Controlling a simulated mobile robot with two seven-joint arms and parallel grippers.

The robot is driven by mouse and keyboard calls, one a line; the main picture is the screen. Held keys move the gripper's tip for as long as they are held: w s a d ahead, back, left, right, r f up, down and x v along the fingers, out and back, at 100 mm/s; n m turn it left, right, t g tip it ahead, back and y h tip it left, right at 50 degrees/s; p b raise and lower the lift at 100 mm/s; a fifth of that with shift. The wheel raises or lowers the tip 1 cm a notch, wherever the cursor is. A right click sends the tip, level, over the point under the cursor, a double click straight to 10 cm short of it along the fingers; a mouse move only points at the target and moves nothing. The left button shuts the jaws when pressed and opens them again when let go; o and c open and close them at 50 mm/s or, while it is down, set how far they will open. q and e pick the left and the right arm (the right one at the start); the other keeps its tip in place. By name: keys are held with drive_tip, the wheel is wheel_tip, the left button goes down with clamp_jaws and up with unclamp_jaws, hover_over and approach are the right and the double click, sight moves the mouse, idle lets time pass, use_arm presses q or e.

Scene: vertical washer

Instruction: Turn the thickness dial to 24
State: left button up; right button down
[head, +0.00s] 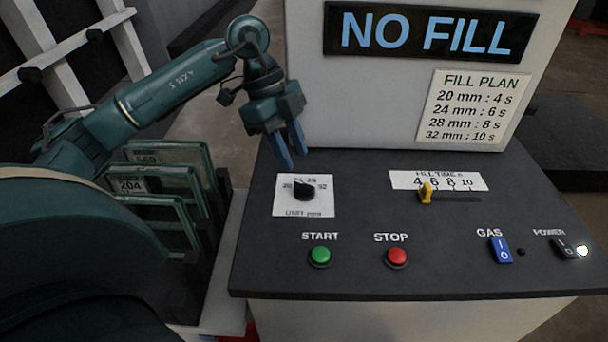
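The thickness dial is a black knob (304,191) on a white label plate (288,206) at the left of the dark control panel. Small numbers ring its top; 20 shows at the left and 32 at the right. I cannot tell clearly which number the knob points to. My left gripper (296,160) hangs above and behind the dial, fingers pointing down. Its two blue fingers are apart with nothing between them, and they do not touch the knob. My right gripper is not in view.
The panel (350,250) also carries a yellow fill-time slider (426,193) at 4, green START (320,256), red STOP (396,258), a blue GAS switch (501,250) and a POWER switch (563,248). A NO FILL display (430,32) stands behind. Framed glass panes (165,185) stand left.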

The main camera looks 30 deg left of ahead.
sight(306, 185)
use_arm(q)
drive_tip(key=x, duration=0.6)
drive_tip(key=shift+d+f, duration=0.1)
drive_tip(key=shift+d, duration=0.1)
drive_tip(key=shift+w, duration=0.1)
clamp_jaws()
